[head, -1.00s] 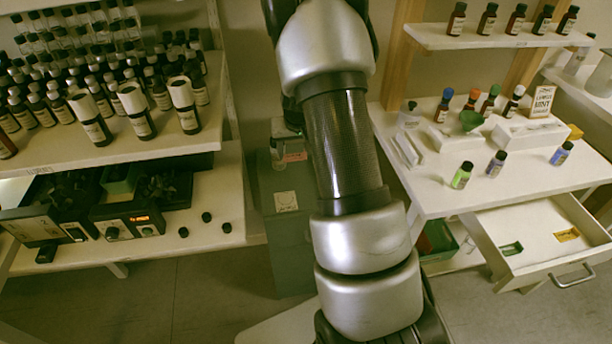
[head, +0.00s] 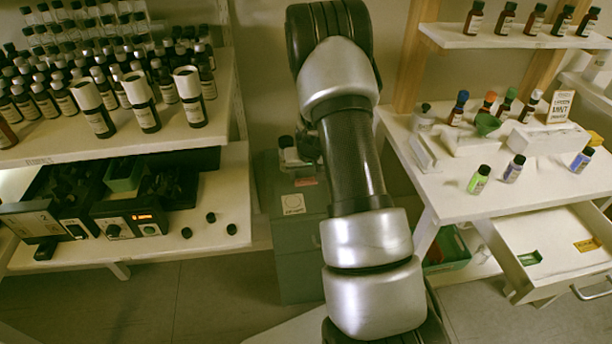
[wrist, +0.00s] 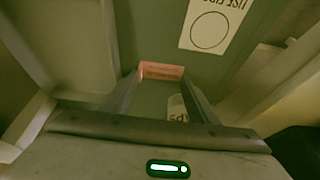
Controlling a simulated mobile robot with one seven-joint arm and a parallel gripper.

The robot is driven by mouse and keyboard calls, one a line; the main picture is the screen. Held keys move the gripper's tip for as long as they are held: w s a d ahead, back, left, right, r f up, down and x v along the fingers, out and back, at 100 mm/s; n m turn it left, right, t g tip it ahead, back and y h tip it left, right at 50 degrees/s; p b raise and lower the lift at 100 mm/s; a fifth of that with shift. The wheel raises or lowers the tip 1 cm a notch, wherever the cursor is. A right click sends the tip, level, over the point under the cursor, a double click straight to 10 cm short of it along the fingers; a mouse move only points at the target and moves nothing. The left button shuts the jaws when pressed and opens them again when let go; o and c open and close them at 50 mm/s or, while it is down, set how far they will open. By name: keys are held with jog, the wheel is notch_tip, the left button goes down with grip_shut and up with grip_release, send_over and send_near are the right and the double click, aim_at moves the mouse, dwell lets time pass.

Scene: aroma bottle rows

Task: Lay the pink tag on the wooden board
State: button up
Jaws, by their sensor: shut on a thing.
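The pink tag (wrist: 162,71) spans between the fingertips of my gripper (wrist: 162,76) in the wrist view, and the gripper is shut on it. In the head view a small pink strip, the tag (head: 306,182), shows left of my arm, in front of the green cabinet (head: 295,250). My gripper is mostly hidden behind my arm there. I cannot pick out a wooden board for certain in either view.
The cabinet bears a white label with a circle (head: 293,204), close to the tag. Left shelves (head: 120,145) hold many bottles.

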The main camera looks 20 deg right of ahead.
jog(key=shift+f+b, duration=0.2)
jog(key=shift+b, duration=0.1)
jog(key=o, duration=1.1)
jog(key=shift+r, duration=0.1)
